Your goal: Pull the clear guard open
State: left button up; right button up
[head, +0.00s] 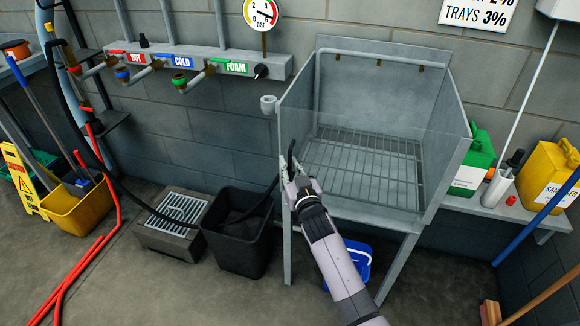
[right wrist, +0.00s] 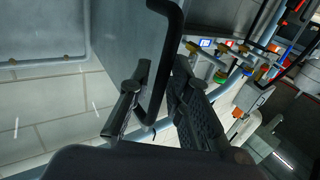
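The clear guard (head: 365,128) is a see-through panel across the front of the grey wash booth (head: 448,150); the rack inside shows through it. A dark bar handle (head: 291,150) stands at its left edge. My right gripper (head: 290,170) reaches up to this handle. In the right wrist view the black handle (right wrist: 172,50) runs between the two fingers of my right gripper (right wrist: 161,68). The fingers are apart, with a gap on the left finger's side of the bar; a firm grip does not show. My left gripper is not in view.
A black bin (head: 238,248) and a grated drain box (head: 170,222) stand left of the booth. A green jug (head: 476,160) and a yellow jug (head: 550,170) stand on the right shelf. A black hose hangs left of my gripper. Some floor in front is bare.

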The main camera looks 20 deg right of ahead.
jog(key=shift+c, duration=0.5)
grip_shut()
